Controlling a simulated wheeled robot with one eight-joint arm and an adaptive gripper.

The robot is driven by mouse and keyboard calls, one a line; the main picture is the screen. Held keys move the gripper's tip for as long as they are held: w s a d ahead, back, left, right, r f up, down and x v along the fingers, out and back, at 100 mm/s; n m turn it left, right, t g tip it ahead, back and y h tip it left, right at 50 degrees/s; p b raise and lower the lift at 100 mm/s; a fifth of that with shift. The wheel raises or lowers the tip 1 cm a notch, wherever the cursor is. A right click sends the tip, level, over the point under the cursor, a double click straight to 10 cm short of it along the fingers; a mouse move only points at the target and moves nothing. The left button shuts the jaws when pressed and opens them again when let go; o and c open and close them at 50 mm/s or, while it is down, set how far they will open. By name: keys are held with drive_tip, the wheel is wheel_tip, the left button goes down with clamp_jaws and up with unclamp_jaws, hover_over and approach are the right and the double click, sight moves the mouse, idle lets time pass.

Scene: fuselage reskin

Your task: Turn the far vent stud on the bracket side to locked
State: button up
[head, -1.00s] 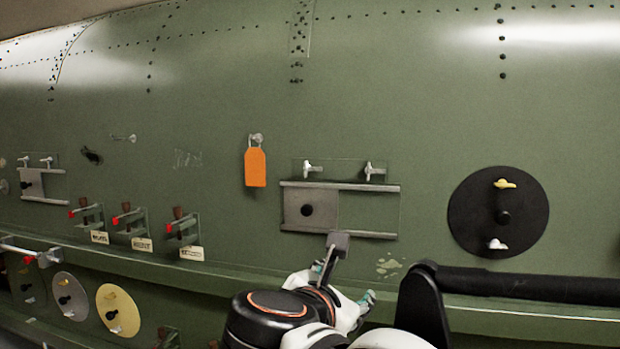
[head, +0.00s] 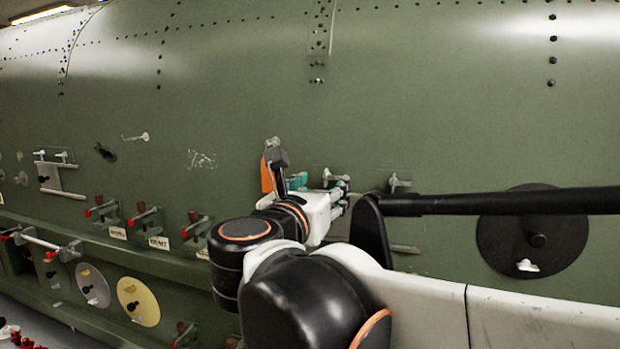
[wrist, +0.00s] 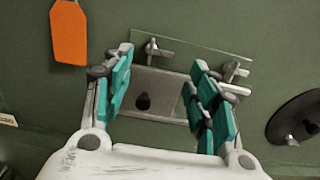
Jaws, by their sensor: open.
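My gripper (wrist: 163,78) is open and empty, its teal-padded fingers pointing at the green hull wall. In the wrist view, a grey sliding plate (wrist: 172,82) with a dark knob (wrist: 142,101) shows between the fingers. Two pale wing studs sit above it: a left stud (wrist: 153,48) and a right stud (wrist: 234,71), partly close to the right finger. In the head view my gripper (head: 320,190) covers most of the plate; the right stud (head: 399,182) stands clear. I cannot tell from labels which panel is the vent.
An orange tag (head: 266,176) hangs left of my gripper. A black disc (head: 510,245) with a white stud (head: 527,266) is at right, crossed by my dark bar. Red-handled brackets (head: 146,220) stick out at left. Round grey (head: 92,285) and yellow (head: 138,302) covers lie below.

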sight(330, 180)
drive_tip(key=x, duration=0.6)
drive_tip(key=shift+p, duration=0.4)
drive_tip(key=shift+s+a, duration=0.1)
clamp_jaws()
drive_tip(key=shift+w+a+f, duration=0.15)
drive_tip(key=shift+w+a, duration=0.05)
drive_tip(key=shift+a, duration=0.1)
drive_tip(key=shift+d, duration=0.1)
